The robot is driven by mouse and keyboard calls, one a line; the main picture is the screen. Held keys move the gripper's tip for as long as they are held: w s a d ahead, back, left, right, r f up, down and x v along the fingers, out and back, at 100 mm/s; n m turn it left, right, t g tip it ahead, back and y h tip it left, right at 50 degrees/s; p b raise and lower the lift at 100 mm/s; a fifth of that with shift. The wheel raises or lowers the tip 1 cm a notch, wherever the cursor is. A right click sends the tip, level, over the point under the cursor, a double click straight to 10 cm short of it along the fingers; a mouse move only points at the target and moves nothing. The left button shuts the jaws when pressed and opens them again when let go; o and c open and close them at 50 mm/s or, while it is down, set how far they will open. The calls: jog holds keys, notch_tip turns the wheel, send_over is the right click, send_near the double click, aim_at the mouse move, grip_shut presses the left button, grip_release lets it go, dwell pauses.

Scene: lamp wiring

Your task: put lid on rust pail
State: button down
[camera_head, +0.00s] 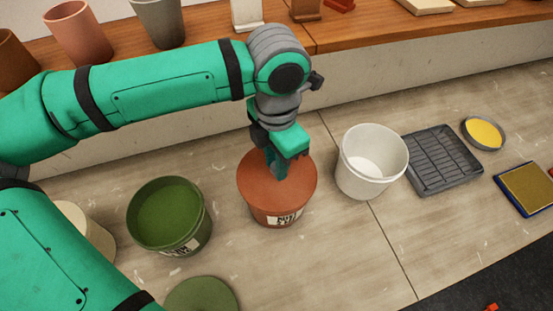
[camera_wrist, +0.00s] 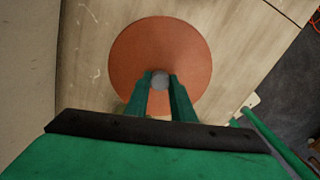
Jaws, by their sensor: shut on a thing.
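The rust pail (camera_head: 277,215) stands upright on the wooden worktop, with a label on its front. The rust lid (camera_head: 255,188) covers the pail's top and looks level, flush with the rim as far as I can see. My gripper (camera_head: 277,170) points down over the lid's middle. In the wrist view, my gripper (camera_wrist: 160,84) is shut on the small grey knob (camera_wrist: 160,79) at the centre of the round lid (camera_wrist: 135,55). In that view the lid hides the pail. I cannot tell whether the lid is fully seated.
A green pail (camera_head: 165,213) stands open on the left, with a green lid (camera_head: 202,295) in front. A white bucket (camera_head: 362,182) stands close on the right, then a grey paint tray (camera_head: 441,160). A raised shelf (camera_head: 340,35) runs behind.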

jog(key=shift+f, duration=0.45)
jog(key=c, duration=1.4)
grip_release()
jog(key=shift+c, duration=0.2)
notch_tip(320, 180, up, 11)
jog(key=shift+s+f, duration=0.1)
